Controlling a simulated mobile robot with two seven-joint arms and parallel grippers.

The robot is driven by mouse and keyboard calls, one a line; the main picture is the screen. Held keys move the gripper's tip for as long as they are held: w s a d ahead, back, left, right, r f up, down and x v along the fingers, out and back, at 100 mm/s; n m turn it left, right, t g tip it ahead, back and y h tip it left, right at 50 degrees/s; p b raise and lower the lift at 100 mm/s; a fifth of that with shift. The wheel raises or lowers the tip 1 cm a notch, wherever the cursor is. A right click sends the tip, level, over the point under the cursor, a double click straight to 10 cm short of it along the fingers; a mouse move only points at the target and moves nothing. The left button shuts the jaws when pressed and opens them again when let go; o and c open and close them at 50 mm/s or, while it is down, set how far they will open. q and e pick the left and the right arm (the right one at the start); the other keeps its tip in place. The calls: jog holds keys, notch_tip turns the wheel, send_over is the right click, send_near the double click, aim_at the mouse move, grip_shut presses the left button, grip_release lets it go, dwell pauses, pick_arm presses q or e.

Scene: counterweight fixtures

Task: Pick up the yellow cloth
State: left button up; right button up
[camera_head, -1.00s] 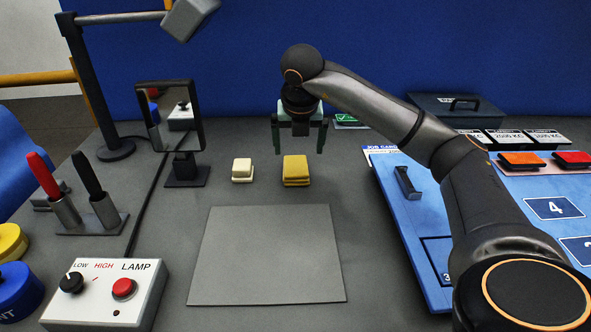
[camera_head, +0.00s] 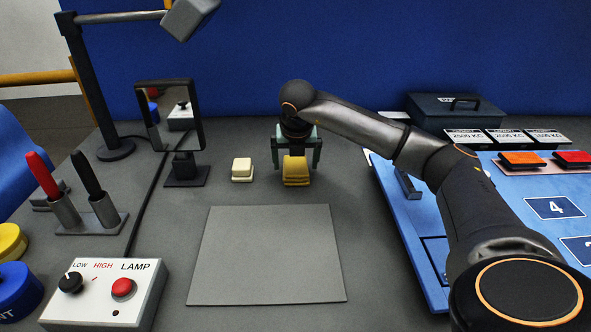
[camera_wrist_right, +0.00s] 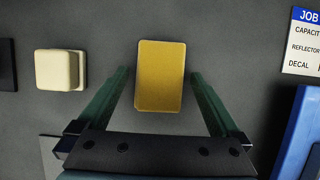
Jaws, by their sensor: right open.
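The yellow cloth (camera_head: 296,171) is a small folded stack on the grey table, right of the cream cloth. In the right wrist view the yellow cloth (camera_wrist_right: 160,76) lies between the two green fingers, with a gap on each side. My right gripper (camera_head: 297,168) is open and low over the table, its fingers on either side of the yellow cloth. In the right wrist view the gripper (camera_wrist_right: 160,85) holds nothing. My left gripper is not in view.
A cream folded block (camera_head: 242,169) stands just left of the yellow cloth. A mirror on a stand (camera_head: 170,120) is further left. A grey mat (camera_head: 266,255) lies in front, bare. A blue board (camera_head: 420,235) is to the right.

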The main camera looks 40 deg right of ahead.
jog(key=shift+f, duration=0.25)
dwell(0.4)
jog(key=c, duration=1.2)
jog(key=shift+c, duration=0.2)
jog(key=shift+r, duration=0.1)
